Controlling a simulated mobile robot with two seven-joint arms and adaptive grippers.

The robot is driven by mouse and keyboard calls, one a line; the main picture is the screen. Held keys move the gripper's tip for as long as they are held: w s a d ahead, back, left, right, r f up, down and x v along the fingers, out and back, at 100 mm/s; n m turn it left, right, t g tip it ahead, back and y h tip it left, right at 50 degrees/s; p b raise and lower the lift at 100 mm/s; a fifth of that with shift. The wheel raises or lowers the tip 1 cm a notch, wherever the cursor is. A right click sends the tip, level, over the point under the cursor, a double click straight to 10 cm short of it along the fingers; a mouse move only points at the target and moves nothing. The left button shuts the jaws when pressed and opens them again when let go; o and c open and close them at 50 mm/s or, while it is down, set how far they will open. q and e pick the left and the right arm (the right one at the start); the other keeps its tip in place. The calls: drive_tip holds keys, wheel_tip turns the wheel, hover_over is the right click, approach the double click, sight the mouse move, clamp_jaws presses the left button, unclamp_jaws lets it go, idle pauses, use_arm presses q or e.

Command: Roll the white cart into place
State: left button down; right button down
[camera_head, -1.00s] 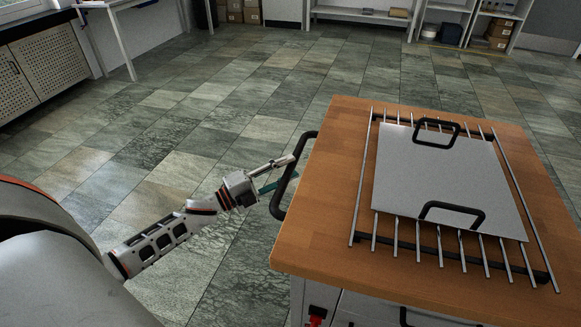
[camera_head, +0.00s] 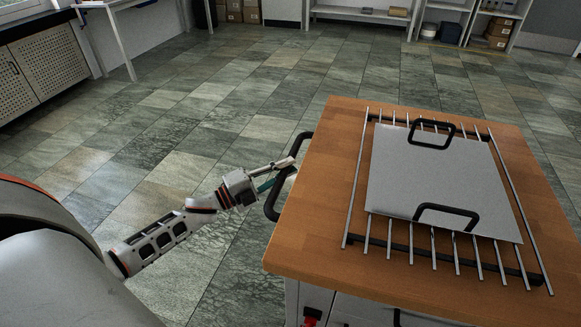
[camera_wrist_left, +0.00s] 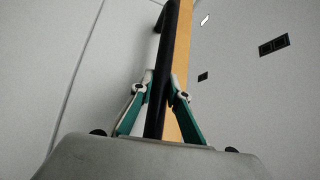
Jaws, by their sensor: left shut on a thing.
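The white cart (camera_head: 290,296) stands at the right of the head view, with a wooden top (camera_head: 318,180). A black handle (camera_head: 270,202) is fixed to its left side. My left gripper (camera_head: 285,168) is at this handle. In the left wrist view the fingers of my left gripper (camera_wrist_left: 160,90) are on either side of the black handle bar (camera_wrist_left: 165,60), shut on it. A grey metal plate (camera_head: 440,180) with two black handles lies on a rack of metal rods (camera_head: 365,160) on the cart top. My right gripper is not in view.
The tiled floor (camera_head: 160,130) to the left of and behind the cart is clear. A perforated cabinet (camera_head: 45,70) and a white table (camera_head: 108,5) stand at the far left. Shelves with boxes (camera_head: 497,30) line the back.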

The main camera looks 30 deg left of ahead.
use_arm(q)
drive_tip(key=shift+s+a, duration=0.2)
drive_tip(key=shift+s, duration=0.1)
drive_tip(key=c, duration=2)
unclamp_jaws()
drive_tip(key=shift+o, duration=0.4)
drive_tip(key=shift+w+d, duration=0.1)
drive_tip(key=shift+w, duration=0.05)
drive_tip(key=v, duration=1.2)
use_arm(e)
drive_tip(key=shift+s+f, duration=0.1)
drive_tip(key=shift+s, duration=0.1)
